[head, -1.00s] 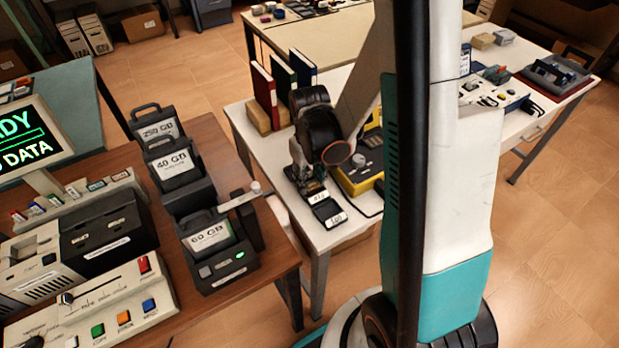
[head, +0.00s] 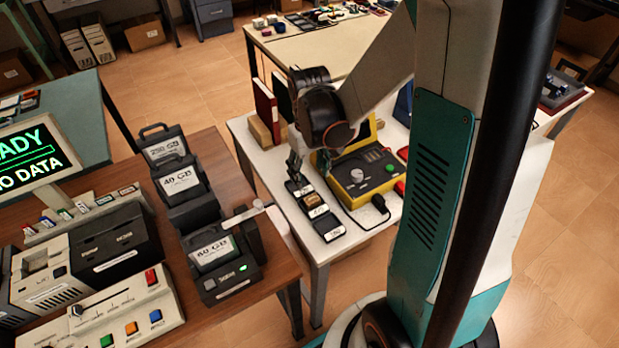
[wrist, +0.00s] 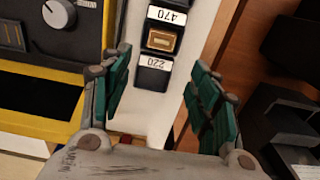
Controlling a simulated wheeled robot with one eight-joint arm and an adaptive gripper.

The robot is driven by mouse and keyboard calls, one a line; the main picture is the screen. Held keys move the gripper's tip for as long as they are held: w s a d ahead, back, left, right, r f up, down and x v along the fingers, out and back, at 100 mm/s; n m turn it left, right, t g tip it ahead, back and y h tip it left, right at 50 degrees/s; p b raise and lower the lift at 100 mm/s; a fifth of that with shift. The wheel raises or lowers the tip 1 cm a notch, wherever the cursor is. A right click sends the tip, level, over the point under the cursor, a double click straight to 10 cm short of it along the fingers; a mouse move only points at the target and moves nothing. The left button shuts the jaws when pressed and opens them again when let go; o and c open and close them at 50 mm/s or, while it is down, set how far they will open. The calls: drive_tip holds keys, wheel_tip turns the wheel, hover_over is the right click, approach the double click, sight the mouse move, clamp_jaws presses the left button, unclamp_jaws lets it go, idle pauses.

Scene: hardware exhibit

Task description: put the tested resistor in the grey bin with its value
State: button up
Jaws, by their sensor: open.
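A row of small grey-black bins stands on the white table. A tan-brown block, apparently the resistor (head: 313,200), lies in the middle bin (head: 318,211). In the wrist view the resistor (wrist: 162,40) sits in the bin whose upside-down label reads 470 (wrist: 167,15). The bin labelled 220 (wrist: 152,78) looks empty. The nearest bin (head: 327,224) looks empty; its label is too small to read. My gripper (head: 297,166) is open and empty above the far end of the row, its green pads (wrist: 158,87) apart and clear of the resistor.
A yellow-cased tester (head: 365,175) with a knob and a green light stands right of the bins. A red binder (head: 266,112) stands behind them. A wooden desk (head: 225,150) with drive docks is at left, past a narrow gap.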

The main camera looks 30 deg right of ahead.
drive_tip(key=shift+r+p, duration=0.3)
drive_tip(key=shift+r, duration=1.2)
drive_tip(key=s+a+r+t+h+b, duration=0.1)
drive_tip(key=s+a+t+h+b, duration=0.15)
drive_tip(key=s, duration=0.75)
drive_tip(key=a+r+t+y+p, duration=0.1)
drive_tip(key=a+r+t, duration=0.1)
drive_tip(key=r, duration=0.5)
drive_tip(key=a+r+t+y+p, duration=0.1)
drive_tip(key=a+r+t, duration=0.1)
drive_tip(key=a+r, duration=0.2)
wheel_tip(320, 180, up, 3)
drive_tip(key=shift+w+a+f, duration=0.1)
drive_tip(key=shift+w+a, duration=0.2)
drive_tip(key=shift+t, duration=0.25)
